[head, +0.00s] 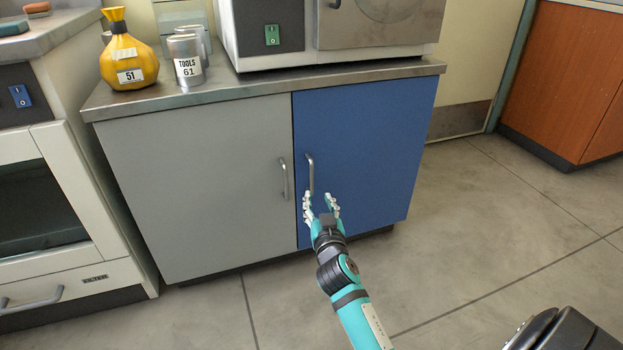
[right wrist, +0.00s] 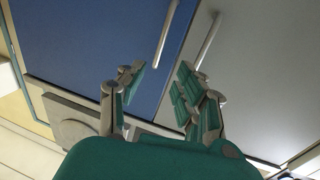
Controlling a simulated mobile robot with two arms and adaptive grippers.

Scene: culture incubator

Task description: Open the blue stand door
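The blue stand door (head: 375,140) is the right door of the stand under the bench top, and it is shut. Its vertical metal handle (head: 310,173) is near the door's left edge. My right gripper (head: 320,197) is open, in front of the blue door at the lower end of this handle. In the right wrist view the open fingers (right wrist: 160,76) have nothing between them. The blue door (right wrist: 110,50) and its handle (right wrist: 166,35) show beyond the fingertips, apart from them. My left gripper is not in view.
A grey door (head: 200,180) with its own handle (head: 284,180) is beside the blue one. The floor (head: 470,230) to the right is clear.

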